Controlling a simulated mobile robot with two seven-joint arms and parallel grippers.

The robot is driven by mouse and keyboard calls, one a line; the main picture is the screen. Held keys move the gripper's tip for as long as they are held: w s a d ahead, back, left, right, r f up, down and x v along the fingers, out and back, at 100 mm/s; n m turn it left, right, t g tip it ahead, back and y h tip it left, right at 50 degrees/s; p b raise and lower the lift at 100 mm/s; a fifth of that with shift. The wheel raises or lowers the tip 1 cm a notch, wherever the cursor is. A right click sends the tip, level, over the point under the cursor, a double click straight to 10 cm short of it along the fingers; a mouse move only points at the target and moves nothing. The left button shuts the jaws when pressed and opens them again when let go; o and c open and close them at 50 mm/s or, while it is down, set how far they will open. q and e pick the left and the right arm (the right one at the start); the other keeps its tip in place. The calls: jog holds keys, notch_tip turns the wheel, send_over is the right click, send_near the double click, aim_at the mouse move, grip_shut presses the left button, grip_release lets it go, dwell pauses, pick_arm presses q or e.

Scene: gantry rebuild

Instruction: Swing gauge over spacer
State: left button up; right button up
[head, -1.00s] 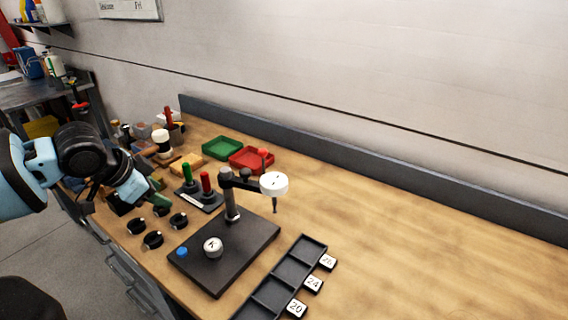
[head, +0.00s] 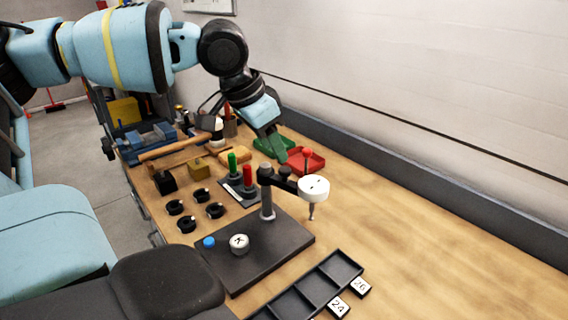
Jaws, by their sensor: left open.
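The gauge (head: 314,188) is a white dial on a dark swing arm, carried by a grey post on a black base plate (head: 272,258). Its probe points down past the plate's right edge. The spacer, seemingly the white round piece with a dark mark (head: 239,244), sits on the plate, left of and nearer than the gauge. The gauge is not over it. A red ball knob (head: 307,154) shows just above the dial; whether it belongs to the gauge is unclear. My left gripper (head: 275,148) is open and empty, above and behind the post. My right gripper is out of view.
A blue button (head: 208,242) is on the plate. Red and green pegs (head: 232,162) stand behind it, with several black rings (head: 187,224) to the left. A red tray (head: 318,162) and a green tray lie behind. A black slotted tray (head: 342,270) is in front. The bench's right side is clear.

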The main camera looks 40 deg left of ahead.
aim_at(284, 169)
pick_arm(q)
jog(key=x, duration=0.5)
jog(key=shift+w+f+b, duration=0.15)
jog(key=shift+f+b, duration=0.2)
jog(key=shift+b, duration=0.05)
grip_shut()
